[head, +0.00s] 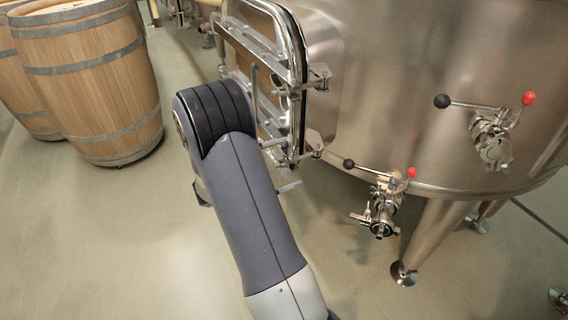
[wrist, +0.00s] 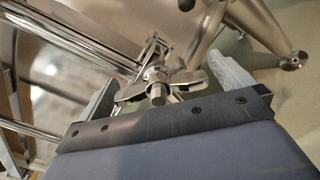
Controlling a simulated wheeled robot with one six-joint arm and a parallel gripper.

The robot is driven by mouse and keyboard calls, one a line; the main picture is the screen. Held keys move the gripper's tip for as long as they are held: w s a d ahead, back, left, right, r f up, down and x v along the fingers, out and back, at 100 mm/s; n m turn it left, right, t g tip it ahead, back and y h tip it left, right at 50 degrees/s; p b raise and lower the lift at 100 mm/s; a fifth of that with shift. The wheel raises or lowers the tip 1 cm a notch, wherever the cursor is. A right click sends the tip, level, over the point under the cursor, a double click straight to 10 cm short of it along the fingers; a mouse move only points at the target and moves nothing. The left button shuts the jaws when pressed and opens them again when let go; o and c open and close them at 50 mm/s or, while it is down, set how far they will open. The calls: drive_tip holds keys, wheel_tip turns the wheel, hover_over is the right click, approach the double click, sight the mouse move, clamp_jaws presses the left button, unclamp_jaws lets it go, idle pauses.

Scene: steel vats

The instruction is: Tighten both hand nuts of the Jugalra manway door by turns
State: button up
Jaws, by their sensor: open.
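The manway door (head: 299,62) sits on the side of the steel vat in the head view, partly hidden by my arm. In the wrist view a steel hand nut (wrist: 157,90) with spread wings is on a bolt at the door's bars. My gripper (wrist: 154,69) is open, with one grey finger on each side of this nut. I cannot tell whether either finger touches the wings. In the head view my arm covers most of the gripper and the door's lower left part. The other hand nut cannot be made out clearly.
Two valves with black and red knobs, a lower one (head: 383,208) and an upper one (head: 492,138), stick out of the vat (head: 400,60) at right. A vat leg (head: 432,238) stands below. Wooden barrels (head: 100,85) stand at left. The floor (head: 100,240) at lower left is clear.

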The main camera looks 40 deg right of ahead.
drive_tip(key=c, duration=0.9)
drive_tip(key=shift+c, duration=0.2)
drive_tip(key=shift+f+b, duration=0.15)
drive_tip(key=shift+b, duration=0.2)
drive_tip(key=m+b, duration=0.2)
drive_tip(key=b, duration=0.1)
drive_tip(key=shift+f+m, duration=0.2)
drive_tip(key=shift+m, duration=0.2)
drive_tip(key=m+b, duration=0.4)
drive_tip(key=b, duration=0.2)
drive_tip(key=shift+m, duration=0.3)
drive_tip(key=m+b, duration=0.4)
drive_tip(key=b, duration=0.1)
drive_tip(key=shift+r+b, duration=0.15)
drive_tip(key=shift+b, duration=0.25)
drive_tip(key=shift+r+m+b, duration=0.2)
drive_tip(key=shift+m+b, duration=0.9)
drive_tip(key=shift+b, duration=0.15)
drive_tip(key=shift+r, duration=0.1)
